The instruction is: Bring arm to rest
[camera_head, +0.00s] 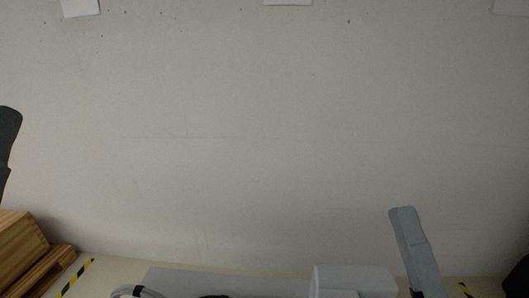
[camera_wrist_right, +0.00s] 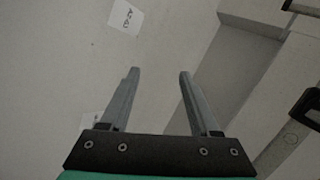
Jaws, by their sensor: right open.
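My right gripper (camera_wrist_right: 158,73) is open in the right wrist view, its two grey fingers apart with nothing between them. In the head view, a grey finger of my right gripper (camera_head: 415,250) points up at the lower right, in front of the pale wall. The rest of that gripper is cut off by the bottom edge. A dark part of my left arm (camera_head: 8,140) shows at the left edge; whether its jaws are open cannot be seen.
Wooden crates (camera_head: 22,250) stand at the lower left. A grey surface (camera_head: 220,283) and a white box (camera_head: 350,280) lie along the bottom edge. Striped tape (camera_head: 78,276) marks the floor. The wrist view shows a white label (camera_wrist_right: 125,17) and a black handle (camera_wrist_right: 306,106).

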